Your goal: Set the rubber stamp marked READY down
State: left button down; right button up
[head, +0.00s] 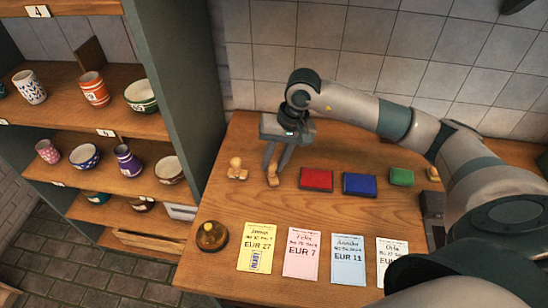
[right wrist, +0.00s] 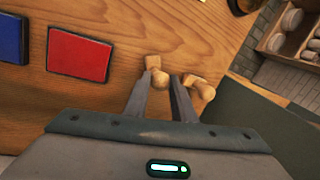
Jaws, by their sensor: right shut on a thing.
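My right gripper (head: 273,166) points down over the back left of the wooden table, shut on a wooden rubber stamp (head: 272,181). The held stamp is upright, its base at or just above the tabletop; I cannot tell if it touches. In the right wrist view the stamp's round knob (right wrist: 160,80) shows between the fingers (right wrist: 164,82). A second wooden stamp (head: 237,170) stands on the table just left of it; it also shows in the right wrist view (right wrist: 201,87). No marking is readable on either stamp. My left gripper is not in view.
A red ink pad (head: 316,179), a blue pad (head: 359,185) and a green pad (head: 401,176) lie to the right. A yellow card (head: 257,237) with a stamped mark, a pink card (head: 302,268) and others line the front. A round brass-coloured bell (head: 212,236) stands front left.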

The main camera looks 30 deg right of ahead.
jog(key=shift+f, duration=0.15)
jog(key=shift+f, duration=0.1)
jog(key=o, duration=0.8)
jog(key=shift+o, duration=0.2)
jog(key=shift+r, duration=0.3)
jog(key=b+v, duration=0.5)
jog(key=v, duration=0.6)
jog(key=shift+r, duration=0.4)
